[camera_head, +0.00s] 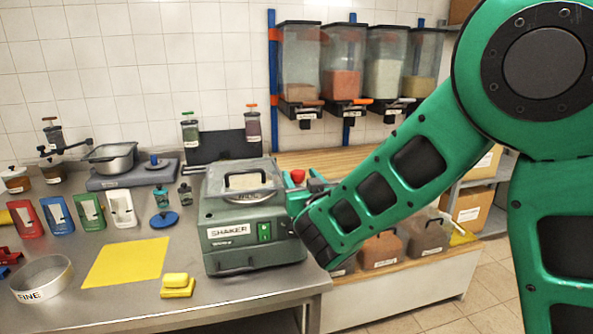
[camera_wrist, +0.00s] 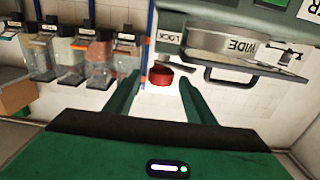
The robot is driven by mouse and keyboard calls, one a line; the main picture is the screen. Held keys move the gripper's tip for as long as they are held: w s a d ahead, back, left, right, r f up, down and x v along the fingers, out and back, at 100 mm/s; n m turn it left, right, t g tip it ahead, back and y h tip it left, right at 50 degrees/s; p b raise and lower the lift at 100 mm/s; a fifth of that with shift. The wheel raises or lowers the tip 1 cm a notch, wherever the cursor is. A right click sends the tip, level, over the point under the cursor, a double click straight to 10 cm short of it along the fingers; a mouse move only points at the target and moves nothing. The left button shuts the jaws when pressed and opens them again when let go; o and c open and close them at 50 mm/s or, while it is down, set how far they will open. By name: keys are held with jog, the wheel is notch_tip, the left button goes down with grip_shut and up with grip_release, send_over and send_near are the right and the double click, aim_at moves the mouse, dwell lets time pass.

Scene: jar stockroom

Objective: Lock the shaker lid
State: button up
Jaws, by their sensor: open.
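The green shaker (camera_head: 225,235) stands on the metal bench, with a label reading SHAKER on its front. A metal sieve marked WIDE (camera_wrist: 222,43) sits at its top, with a dark lid handle (camera_head: 245,182) over it. A red knob (camera_head: 298,176) is at the shaker's right side; it also shows in the wrist view (camera_wrist: 161,76) near a LOCK label (camera_wrist: 169,37). My gripper (camera_wrist: 158,78) is open and empty, its fingers on either side of the knob in that view. I cannot tell whether they touch it. In the head view my arm partly hides the gripper (camera_head: 314,183).
A ring sieve marked FINE (camera_head: 42,278) is at the bench's front left. Tall dispensers (camera_head: 343,65) hang behind. Lidded bins (camera_head: 383,248) stand on a low shelf at right.

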aim_at(297, 170)
jog(key=x, duration=0.7)
jog(key=shift+c, duration=0.4)
